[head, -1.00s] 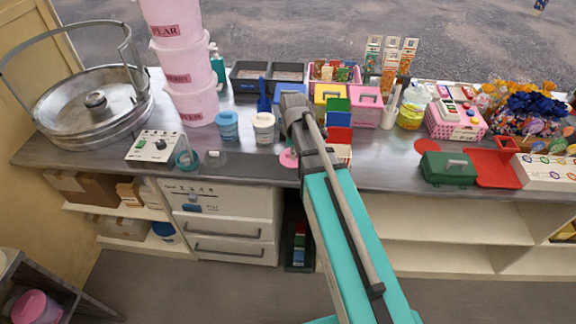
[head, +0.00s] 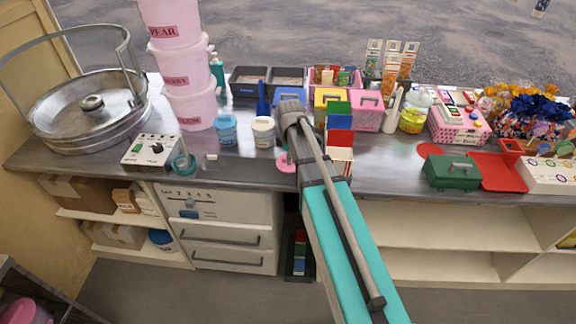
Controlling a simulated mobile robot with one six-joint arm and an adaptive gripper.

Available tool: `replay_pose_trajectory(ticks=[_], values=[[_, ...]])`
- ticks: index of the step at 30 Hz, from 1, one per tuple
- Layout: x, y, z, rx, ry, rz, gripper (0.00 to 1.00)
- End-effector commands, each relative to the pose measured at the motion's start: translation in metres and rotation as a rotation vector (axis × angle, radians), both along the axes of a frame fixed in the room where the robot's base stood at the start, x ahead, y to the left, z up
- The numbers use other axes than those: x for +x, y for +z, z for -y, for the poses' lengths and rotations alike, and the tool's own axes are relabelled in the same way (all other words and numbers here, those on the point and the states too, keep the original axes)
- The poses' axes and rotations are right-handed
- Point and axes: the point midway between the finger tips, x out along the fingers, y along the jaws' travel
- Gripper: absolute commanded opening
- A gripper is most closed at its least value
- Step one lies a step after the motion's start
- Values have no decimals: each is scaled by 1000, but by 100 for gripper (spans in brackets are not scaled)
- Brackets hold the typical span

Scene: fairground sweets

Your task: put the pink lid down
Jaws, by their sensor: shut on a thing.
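A small round pink lid-like piece (head: 285,163) shows at the left edge of my arm, low over or on the front part of the grey counter (head: 240,172). My arm covers its right part, so I cannot tell whether it rests on the counter or is held. My arm reaches from the bottom of the head view over the counter. Its dark end stands in front of the coloured boxes. My gripper's fingers are hidden behind the arm, so its grip does not show.
A blue tub (head: 225,130) and a white-lidded tub (head: 263,132) stand left of the arm. A control box (head: 150,151) and a teal ring (head: 183,164) are further left. A green case (head: 453,172) stands at the right.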

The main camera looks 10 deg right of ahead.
Motion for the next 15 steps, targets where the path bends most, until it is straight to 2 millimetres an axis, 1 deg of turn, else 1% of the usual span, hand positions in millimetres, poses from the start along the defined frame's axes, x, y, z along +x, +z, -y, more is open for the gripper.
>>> replay_pose_trajectory(ticks=[4, 9, 15], values=[[9, -12, -1, 0, 0, 0, 0], [6, -27, -1, 0, 0, 0, 0], [6, -38, -1, 0, 0, 0, 0]])
